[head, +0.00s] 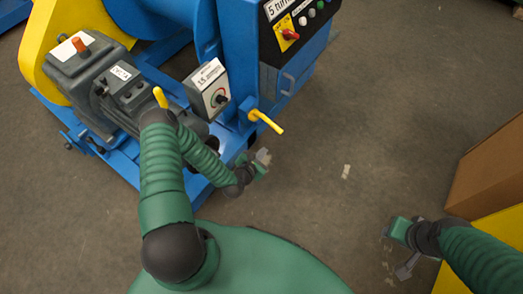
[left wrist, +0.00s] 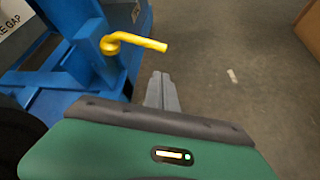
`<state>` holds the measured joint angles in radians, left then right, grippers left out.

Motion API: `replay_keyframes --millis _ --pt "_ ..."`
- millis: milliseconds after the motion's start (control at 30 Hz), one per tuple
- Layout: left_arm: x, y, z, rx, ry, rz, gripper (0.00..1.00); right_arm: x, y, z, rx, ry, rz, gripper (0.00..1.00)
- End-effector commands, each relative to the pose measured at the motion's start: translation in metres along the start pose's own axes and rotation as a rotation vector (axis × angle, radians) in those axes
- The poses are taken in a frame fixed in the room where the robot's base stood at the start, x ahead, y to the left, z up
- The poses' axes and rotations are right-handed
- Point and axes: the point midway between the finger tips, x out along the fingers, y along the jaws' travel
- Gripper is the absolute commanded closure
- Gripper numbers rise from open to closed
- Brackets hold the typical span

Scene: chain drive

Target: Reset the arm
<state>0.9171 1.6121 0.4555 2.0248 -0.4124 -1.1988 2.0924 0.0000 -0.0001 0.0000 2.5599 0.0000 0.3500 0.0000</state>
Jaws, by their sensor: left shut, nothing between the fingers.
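My left arm (head: 160,165) reaches forward, bent at the elbow, in front of the blue machine. My left gripper (head: 263,158) is to the right of the machine's base, over the floor, below the yellow handle in the picture. In the left wrist view its two grey fingers (left wrist: 162,91) are together and empty, apart from the yellow handle (left wrist: 135,42). My right gripper (head: 394,254) is at the lower right of the head view, over the floor. Its fingers are small and partly hidden, so I cannot tell whether they are open.
The blue machine (head: 236,62) carries a grey motor (head: 110,88), a dial box (head: 208,90), a control panel (head: 297,20) and a yellow handle (head: 265,121). A brown box (head: 490,172) and a yellow surface (head: 497,234) stand at right.

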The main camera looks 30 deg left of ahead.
Motion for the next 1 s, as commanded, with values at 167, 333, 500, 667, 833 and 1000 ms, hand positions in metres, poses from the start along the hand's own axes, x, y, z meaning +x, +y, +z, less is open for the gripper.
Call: replay_keyframes --millis 167,333,500,667,833,1000 --pt "-0.009 0.000 -0.001 -0.001 0.001 -0.001 1.00 -0.003 0.000 -0.001 0.000 0.000 0.000 0.64" --pt "-0.008 -0.001 -0.001 -0.001 0.001 -0.001 1.00 -0.002 0.000 -0.001 0.000 0.000 0.000 0.64" --pt "-0.008 -0.001 -0.001 -0.001 0.001 -0.001 1.00 -0.002 0.000 -0.001 0.000 0.000 0.000 0.64" --pt "-0.008 -0.002 0.006 0.099 0.011 -0.040 1.00 -0.003 0.000 -0.001 0.000 0.000 0.000 0.64" --pt "-0.024 -0.012 0.034 0.718 0.072 -0.272 1.00 -0.003 0.000 -0.001 0.000 0.000 0.000 0.64" --pt "-0.072 -0.007 0.075 1.486 0.105 -0.551 1.00 -0.002 0.000 -0.001 0.000 0.000 0.000 0.64"
